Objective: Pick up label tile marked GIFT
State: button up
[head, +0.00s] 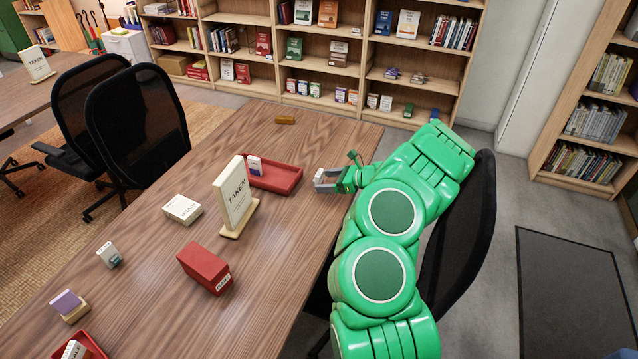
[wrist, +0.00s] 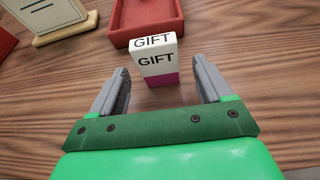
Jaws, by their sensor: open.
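The GIFT label tile (wrist: 156,60) is a small white block with a magenta lower band, and GIFT is printed on its front and top. It stands upright on the wooden table in the wrist view, just outside a red tray. My gripper (wrist: 160,78) is open, with one finger to each side of the tile's line and a gap on both sides. The tile is at or just ahead of the fingertips. In the head view my gripper (head: 319,181) is low over the table's right edge, and I cannot clearly make out the tile there.
The red tray (head: 285,183) holds another small tile (head: 254,166). A TAKEN sign (head: 234,195), a red box (head: 205,268) and a white block (head: 183,209) stand nearby on the table (head: 290,250). A black chair (head: 465,235) is beside my arm.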

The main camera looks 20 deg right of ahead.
aim_at(322, 181)
jog(key=shift+x, duration=1.8)
jog(key=c, duration=1.1)
jog(key=shift+o, duration=0.2)
